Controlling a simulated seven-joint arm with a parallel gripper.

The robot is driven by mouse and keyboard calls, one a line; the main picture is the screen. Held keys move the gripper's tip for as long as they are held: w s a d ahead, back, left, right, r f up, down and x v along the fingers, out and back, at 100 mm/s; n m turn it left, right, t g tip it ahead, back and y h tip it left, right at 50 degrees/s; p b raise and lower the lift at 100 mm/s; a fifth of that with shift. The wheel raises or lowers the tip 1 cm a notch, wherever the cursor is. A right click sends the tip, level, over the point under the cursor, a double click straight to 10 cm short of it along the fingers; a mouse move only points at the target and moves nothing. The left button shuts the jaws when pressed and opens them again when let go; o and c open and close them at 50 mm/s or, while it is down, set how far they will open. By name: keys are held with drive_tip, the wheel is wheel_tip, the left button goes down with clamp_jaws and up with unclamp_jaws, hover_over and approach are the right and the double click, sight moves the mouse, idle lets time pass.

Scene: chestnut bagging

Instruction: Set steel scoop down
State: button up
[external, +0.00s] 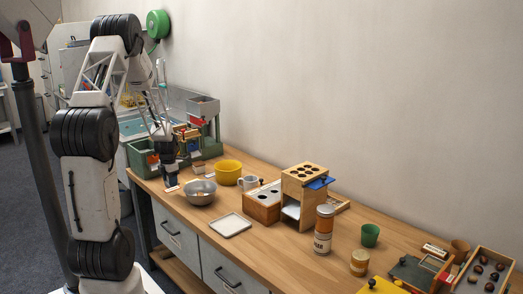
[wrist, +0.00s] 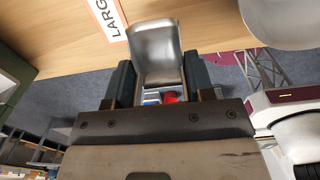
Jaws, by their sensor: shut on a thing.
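The steel scoop (wrist: 157,50) is between the two dark fingers of my gripper (wrist: 158,82) in the wrist view, its open bowl pointing away from the wrist. My gripper is shut on it. The scoop's handle is mostly hidden by the gripper body. In the external view my gripper (external: 169,172) is low at the far left end of the wooden bench (external: 275,250), beside the green bin. The scoop is too small there to make out clearly, and I cannot tell whether it touches the bench.
A white LARGE label (wrist: 107,16) lies near the scoop. A metal bowl (external: 200,193), yellow bowl (external: 228,172) and mug (external: 248,183) stand to the right of my gripper. A green bin (external: 140,160) is to the left. A white tray (external: 230,225) lies near the front edge.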

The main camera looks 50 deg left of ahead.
drive_tip(key=w+a, duration=0.6)
drive_tip(key=w+a+f, duration=0.1)
drive_tip(key=w+a, duration=0.1)
drive_tip(key=w, duration=0.1)
drive_tip(key=shift+w+a, duration=0.1)
drive_tip(key=shift+a, duration=0.3)
drive_tip(key=shift+f, duration=0.1)
drive_tip(key=shift+f, duration=1.7)
drive_tip(key=shift+f, duration=0.1)
drive_tip(key=o, duration=0.9)
drive_tip(key=shift+r, duration=6.1)
